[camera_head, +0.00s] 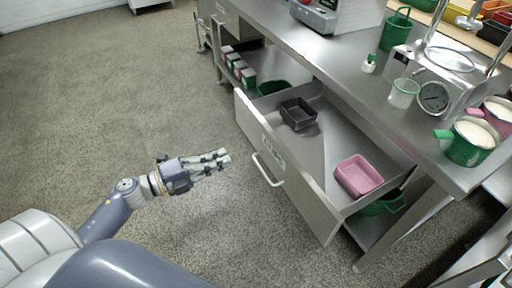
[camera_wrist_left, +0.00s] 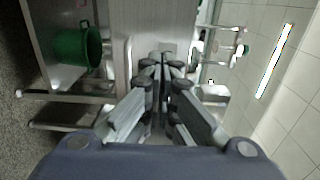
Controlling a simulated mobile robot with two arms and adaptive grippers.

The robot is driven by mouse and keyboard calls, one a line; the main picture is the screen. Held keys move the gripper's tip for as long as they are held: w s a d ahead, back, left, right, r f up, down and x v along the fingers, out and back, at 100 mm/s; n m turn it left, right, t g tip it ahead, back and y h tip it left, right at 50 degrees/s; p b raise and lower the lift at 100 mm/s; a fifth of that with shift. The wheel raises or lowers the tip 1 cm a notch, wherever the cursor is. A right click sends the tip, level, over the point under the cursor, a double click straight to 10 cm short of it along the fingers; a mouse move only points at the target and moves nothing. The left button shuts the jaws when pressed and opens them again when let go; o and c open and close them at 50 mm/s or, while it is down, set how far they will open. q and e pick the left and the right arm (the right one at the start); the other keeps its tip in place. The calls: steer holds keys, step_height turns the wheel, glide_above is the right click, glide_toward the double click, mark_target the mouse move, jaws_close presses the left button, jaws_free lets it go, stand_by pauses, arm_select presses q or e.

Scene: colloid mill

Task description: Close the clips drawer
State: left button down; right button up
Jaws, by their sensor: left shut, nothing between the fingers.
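The clips drawer (camera_head: 300,185) is a wide metal drawer under the steel bench, pulled far out. Its front panel has a label and a light bar handle (camera_head: 267,170). A dark grey tray (camera_head: 297,114) and a pink tray (camera_head: 358,175) lie inside it. My left gripper (camera_head: 226,158) is shut and empty, in front of the drawer panel and a little left of the handle, apart from it in the head view. In the left wrist view the shut fingers (camera_wrist_left: 163,62) point toward the grey drawer front (camera_wrist_left: 155,25), with the handle (camera_wrist_left: 128,65) to their left. My right gripper is not in view.
The steel bench top (camera_head: 340,62) holds a scale, green jugs (camera_head: 468,140) and a round dial device (camera_head: 433,97). A green bucket (camera_head: 384,203) stands on the shelf below the drawer. The floor (camera_head: 90,110) to the left is clear.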

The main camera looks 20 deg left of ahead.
mark_target(264, 142)
arm_select(q)
steer(key=x, duration=1)
steer(key=shift+w+d, duration=0.2)
steer(key=shift+w, duration=0.05)
